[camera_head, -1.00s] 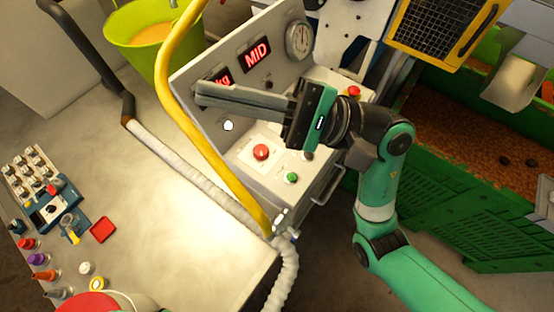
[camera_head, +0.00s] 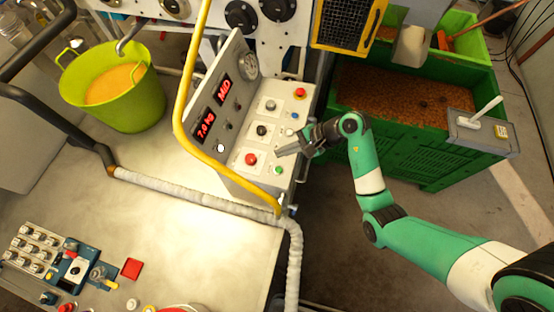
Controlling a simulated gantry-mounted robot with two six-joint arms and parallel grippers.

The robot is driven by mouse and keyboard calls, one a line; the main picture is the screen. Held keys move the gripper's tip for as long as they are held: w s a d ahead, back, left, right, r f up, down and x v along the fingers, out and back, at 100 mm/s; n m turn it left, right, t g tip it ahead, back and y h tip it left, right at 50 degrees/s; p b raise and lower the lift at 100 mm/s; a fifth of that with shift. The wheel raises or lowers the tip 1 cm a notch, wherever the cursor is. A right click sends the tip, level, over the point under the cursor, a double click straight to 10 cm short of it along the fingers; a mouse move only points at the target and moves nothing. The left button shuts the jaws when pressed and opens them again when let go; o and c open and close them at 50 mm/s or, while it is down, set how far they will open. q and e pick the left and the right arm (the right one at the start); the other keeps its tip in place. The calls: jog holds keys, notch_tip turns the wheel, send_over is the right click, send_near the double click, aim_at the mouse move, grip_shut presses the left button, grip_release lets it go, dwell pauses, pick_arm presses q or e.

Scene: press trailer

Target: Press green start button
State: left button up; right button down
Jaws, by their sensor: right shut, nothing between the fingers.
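The green start button (camera_head: 278,170) is a small round green button on the sloped face of the grey control panel (camera_head: 297,118), near its lower front corner. A larger red button (camera_head: 251,159) sits to its left on a white plate. My right gripper (camera_head: 279,152) is shut and empty. Its fingertips are over the panel, just above the green button in the picture, pointing left. I cannot tell how high they are above the panel. The green button is in plain sight. My left gripper is not in view.
A yellow rail (camera_head: 190,78) curves around the panel's left and front side. Another red button (camera_head: 300,92) is at the panel's far end. A green crate of brown material (camera_head: 390,90) stands right. A lime bucket (camera_head: 138,112) stands left. A white hose (camera_head: 200,195) crosses the table.

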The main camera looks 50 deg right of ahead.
jog(key=shift+f, duration=0.1)
jog(key=b, duration=0.7)
send_over(282, 170)
jog(key=f, duration=0.7)
jog(key=shift+w+d+f, duration=0.15)
jog(key=shift+d+f, duration=0.05)
jog(key=shift+f, duration=0.15)
jog(key=shift+f+b, duration=0.45)
jog(key=shift+f, duration=0.05)
dwell(0.7)
jog(key=shift+f, duration=0.4)
jog(key=shift+f+b, duration=0.4)
jog(key=shift+b, duration=0.15)
jog(key=shift+r, duration=0.1)
dwell(0.5)
jog(key=shift+r+p, duration=0.7)
jog(key=shift+p, duration=0.15)
